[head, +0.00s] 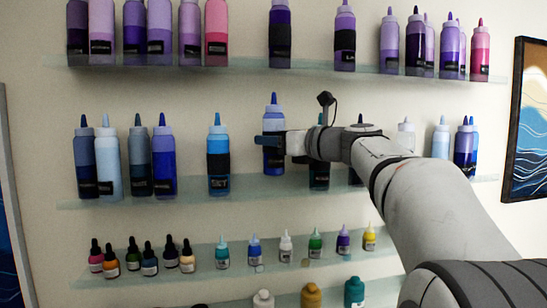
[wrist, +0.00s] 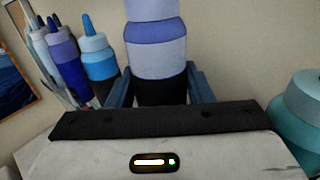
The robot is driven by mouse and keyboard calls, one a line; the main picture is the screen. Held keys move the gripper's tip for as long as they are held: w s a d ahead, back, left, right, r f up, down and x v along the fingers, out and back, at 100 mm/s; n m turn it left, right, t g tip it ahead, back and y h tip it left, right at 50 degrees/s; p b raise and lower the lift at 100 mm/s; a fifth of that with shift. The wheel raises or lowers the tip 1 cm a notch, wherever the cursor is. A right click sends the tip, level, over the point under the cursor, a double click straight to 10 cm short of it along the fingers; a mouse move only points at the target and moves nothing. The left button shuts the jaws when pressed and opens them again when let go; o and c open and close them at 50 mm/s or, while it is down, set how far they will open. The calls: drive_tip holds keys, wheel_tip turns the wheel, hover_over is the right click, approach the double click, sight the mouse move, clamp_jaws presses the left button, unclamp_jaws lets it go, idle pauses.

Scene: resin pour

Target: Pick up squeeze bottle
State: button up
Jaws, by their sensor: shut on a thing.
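A periwinkle-blue squeeze bottle (head: 274,115) with a pointed blue tip and a black label is upright in front of the middle shelf. My gripper (head: 273,140) is shut on it at the label. Its base appears a little above the shelf surface. In the wrist view the squeeze bottle (wrist: 156,48) stands between the two blue fingers of my gripper (wrist: 160,88). The bottle's tip and base are outside the wrist view.
The middle glass shelf (head: 245,190) holds a bright blue bottle (head: 218,160) to the left and a teal bottle (head: 319,176), partly hidden by my arm, to the right. More bottles line the upper shelf (head: 240,66); small ones stand below. A framed picture (head: 526,120) hangs at right.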

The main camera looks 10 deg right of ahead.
drive_tip(key=shift+s+r+b, duration=0.15)
drive_tip(key=shift+s+r, duration=0.05)
drive_tip(key=shift+r, duration=0.4)
drive_tip(key=shift+s+r+b, duration=0.15)
drive_tip(key=shift+s+r, duration=0.05)
drive_tip(key=shift+r, duration=0.4)
drive_tip(key=s+b, duration=0.4)
drive_tip(key=s, duration=1.5)
drive_tip(key=shift+b, duration=0.4)
drive_tip(key=shift+w, duration=0.1)
drive_tip(key=o, duration=0.5)
drive_tip(key=c, duration=0.5)
